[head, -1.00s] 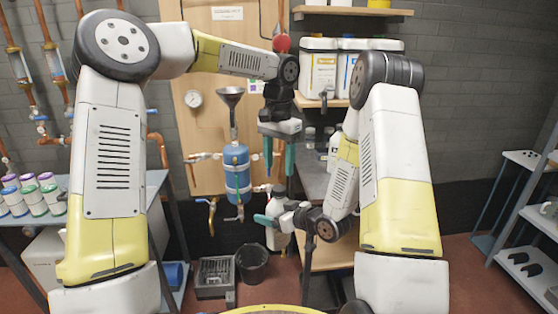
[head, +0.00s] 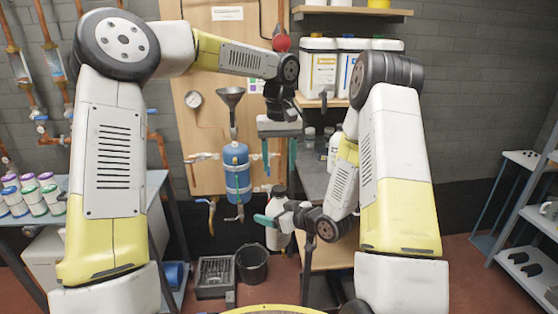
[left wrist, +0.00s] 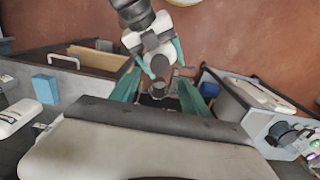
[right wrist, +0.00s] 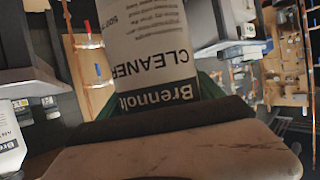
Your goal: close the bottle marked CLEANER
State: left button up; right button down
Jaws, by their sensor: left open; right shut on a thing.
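The white bottle marked CLEANER (right wrist: 150,50) fills the upper middle of the right wrist view, its label upside down there. In the head view the bottle (head: 273,239) is upright, with a dark top. My right gripper (head: 274,219) is shut around its body. My left gripper (head: 280,155) hangs above the bottle, pointing down, open and empty. In the left wrist view a dark round top (left wrist: 160,66) shows between the right gripper's teal fingers, just off the gap between my left fingers. Whether that top is a cap or a bare mouth I cannot tell.
A blue tank (head: 236,170) with a funnel and valves is on the wooden panel left of the grippers. A dark bucket (head: 251,262) and a grey crate (head: 214,276) stand on the floor below. White canisters (head: 318,66) stand on a shelf behind.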

aim_at(279, 188)
pick_arm(q)
notch_tip(279, 188, down, 8)
jog(key=shift+r, duration=0.25)
jog(key=shift+c, duration=0.2)
grip_shut()
jog(key=m, duration=1.4)
jog(key=shift+m, duration=0.3)
jog(key=shift+o, duration=0.9)
grip_release()
